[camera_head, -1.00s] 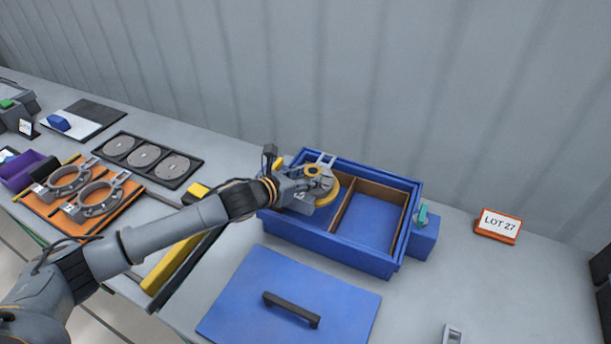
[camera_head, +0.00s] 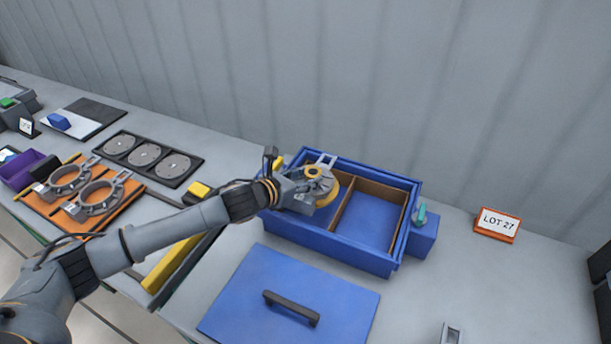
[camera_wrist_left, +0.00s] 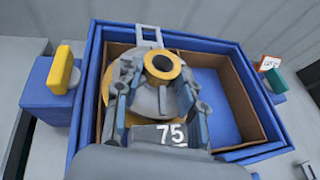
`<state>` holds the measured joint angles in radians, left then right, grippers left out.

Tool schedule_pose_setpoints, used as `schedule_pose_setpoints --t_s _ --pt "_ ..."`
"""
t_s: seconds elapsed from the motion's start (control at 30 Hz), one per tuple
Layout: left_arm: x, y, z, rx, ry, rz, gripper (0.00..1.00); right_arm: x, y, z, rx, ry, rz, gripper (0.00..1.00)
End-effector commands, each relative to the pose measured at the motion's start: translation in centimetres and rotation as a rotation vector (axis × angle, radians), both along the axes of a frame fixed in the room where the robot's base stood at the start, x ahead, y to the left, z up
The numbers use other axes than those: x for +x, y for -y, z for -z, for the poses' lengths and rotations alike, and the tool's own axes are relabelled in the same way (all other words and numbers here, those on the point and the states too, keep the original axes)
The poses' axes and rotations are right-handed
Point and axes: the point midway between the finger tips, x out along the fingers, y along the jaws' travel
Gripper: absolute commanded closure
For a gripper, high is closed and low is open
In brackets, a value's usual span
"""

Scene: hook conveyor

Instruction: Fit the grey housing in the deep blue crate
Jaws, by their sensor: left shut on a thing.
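The deep blue crate (camera_head: 325,241) stands open on the bench, with a brown divider making two compartments. My left gripper (camera_head: 314,184) is over its left compartment, shut on the grey housing (camera_head: 326,160). In the left wrist view the fingers (camera_wrist_left: 163,98) grip the housing from both sides, and its looped grey tab (camera_wrist_left: 149,37) points to the far wall. Yellow round parts show at the housing. The fingers partly hide the housing, and I cannot tell whether it touches the crate floor. The right compartment (camera_head: 375,222) is empty. My right gripper is not in view.
A blue lid (camera_head: 290,295) with a black handle lies in front of the crate. Blue blocks with a teal piece (camera_head: 421,214) and a yellow piece flank the crate. Two similar grey rings lie on an orange tray (camera_head: 112,220) at left. A LOT 27 sign (camera_head: 497,224) stands right.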

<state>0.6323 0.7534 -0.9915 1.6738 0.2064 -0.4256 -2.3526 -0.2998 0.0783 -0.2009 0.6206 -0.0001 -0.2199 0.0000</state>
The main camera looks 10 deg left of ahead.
Motion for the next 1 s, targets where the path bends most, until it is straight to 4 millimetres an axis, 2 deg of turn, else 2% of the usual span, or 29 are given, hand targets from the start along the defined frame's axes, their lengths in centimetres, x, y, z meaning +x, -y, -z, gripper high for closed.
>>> schedule_pose_setpoints --t_s 0.43,1.0 --pt "0.1 0.0 -0.1 -0.001 0.005 0.000 1.00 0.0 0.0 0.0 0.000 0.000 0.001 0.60" --pt "0.1 0.0 1.0 -0.002 0.004 0.000 1.00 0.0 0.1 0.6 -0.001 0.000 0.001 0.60"
